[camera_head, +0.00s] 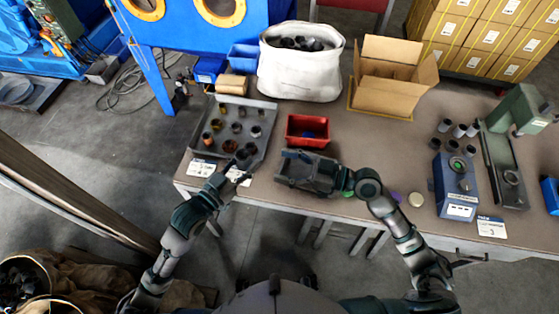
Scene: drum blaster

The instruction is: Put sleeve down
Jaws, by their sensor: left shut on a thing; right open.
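A grey tray (262,105) with several small cylindrical sleeves (237,127) standing in it lies at the left of the table. My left gripper (241,161) is at the front right of this tray, shut on a dark sleeve (230,146). The fingers and the held sleeve are small and dark, so I cannot tell whether the sleeve touches the tray. My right gripper (322,174) is open, over the dark grey bin (290,170) at the table's front edge. The gripper partly hides the bin.
A red bin (307,132) stands behind the dark bin. A white sack (300,70) and an open carton (390,75) stand at the back. A blue box (454,187), loose cylinders (459,131) and a green fixture (505,165) stand at the right.

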